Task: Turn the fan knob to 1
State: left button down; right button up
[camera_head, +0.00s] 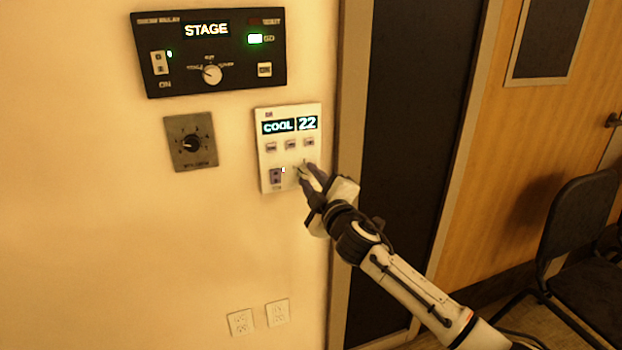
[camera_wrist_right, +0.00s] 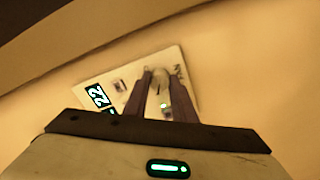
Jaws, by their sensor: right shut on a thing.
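The white thermostat panel (camera_head: 264,142) is on the wall. Its display reads "COOL 22", with several small buttons below and a dark switch at its lower left. The fan knob sits at the panel's lower right, mostly hidden by my fingers in the head view. In the right wrist view the pale round fan knob (camera_wrist_right: 159,77) shows between the two fingers, with "FAN" lettering beside it. My right gripper (camera_head: 308,171) is shut on the fan knob. The knob's exact setting is too small to read. My left gripper is in neither view.
A black panel (camera_head: 220,82) reading "STAGE" is above, with a white knob and switches. A grey dial plate (camera_head: 207,156) is to the left. Two outlets (camera_head: 241,322) are low on the wall. A door frame (camera_head: 350,110) is close on the right; a black chair (camera_head: 583,215) stands farther right.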

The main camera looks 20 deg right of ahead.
jog(key=o, duration=1.1)
jog(key=shift+s, duration=0.1)
jog(key=s, duration=1)
jog(key=shift+s+d, duration=0.1)
jog(key=shift+d, duration=0.1)
jog(key=shift+f, duration=0.1)
jog(key=s+a+f+m+g+y, duration=0.1)
jog(key=s+a+f+m+g, duration=0.15)
jog(key=s+f, duration=0.7)
jog(key=s+a+f+m+g, duration=0.25)
jog(key=s+f, duration=0.25)
jog(key=f, duration=0.9)
jog(key=s+f+m+g, duration=0.1)
jog(key=s+f+m, duration=0.1)
jog(key=s+f, duration=0.2)
jog(key=s+f+m+g, duration=0.1)
jog(key=s+f+g, duration=0.1)
jog(key=s, duration=0.7)
jog(key=s+f+m+g+y, duration=0.1)
jog(key=s+f+m, duration=0.1)
jog(key=s+f, duration=0.3)
jog(key=shift+s+a+f+m, duration=0.15)
jog(key=shift+s+a+f, duration=0.05)
jog(key=shift+s, duration=0.25)
jog(key=shift+s+a+f+m, duration=0.15)
jog(key=shift+s, duration=0.3)
